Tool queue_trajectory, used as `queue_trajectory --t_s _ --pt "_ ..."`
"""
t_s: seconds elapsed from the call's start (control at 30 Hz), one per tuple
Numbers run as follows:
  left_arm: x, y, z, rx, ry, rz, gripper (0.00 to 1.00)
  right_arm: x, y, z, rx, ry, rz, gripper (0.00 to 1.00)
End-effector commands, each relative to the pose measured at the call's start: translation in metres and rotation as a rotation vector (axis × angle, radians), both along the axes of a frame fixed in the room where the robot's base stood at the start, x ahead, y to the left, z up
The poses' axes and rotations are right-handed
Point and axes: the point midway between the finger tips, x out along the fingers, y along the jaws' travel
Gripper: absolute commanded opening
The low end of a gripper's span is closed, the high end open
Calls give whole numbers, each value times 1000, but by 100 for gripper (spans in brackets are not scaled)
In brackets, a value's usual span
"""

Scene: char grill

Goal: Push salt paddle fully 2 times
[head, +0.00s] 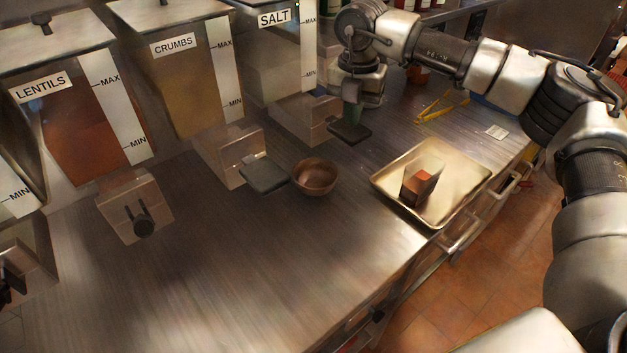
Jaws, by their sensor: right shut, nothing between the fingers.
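The salt dispenser (262,68), labelled SALT, stands at the back. Its dark flat paddle (352,134) sticks out at the front of the metal base (303,117). My right gripper (350,114) points down over the salt paddle, its fingers shut and empty. The fingertips look close above or against the paddle; I cannot tell whether they touch. The gripper's body hides part of the area behind the paddle. My left gripper is not in view.
A brown bowl (314,178) stands beside the crumbs paddle (264,175). Yellow tongs (440,106) lie farther back. The lentils dispenser (75,120) is at left. The front counter is clear.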

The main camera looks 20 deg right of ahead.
Motion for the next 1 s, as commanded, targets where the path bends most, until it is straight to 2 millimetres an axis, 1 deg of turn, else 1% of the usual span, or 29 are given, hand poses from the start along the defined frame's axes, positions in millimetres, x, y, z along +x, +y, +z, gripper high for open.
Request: queue_trajectory --t_s 0.03,1.0 --pt "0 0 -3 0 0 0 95 0 0 -4 0 0 0 0" --pt "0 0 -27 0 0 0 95 0 0 -39 -1 3 0 0"
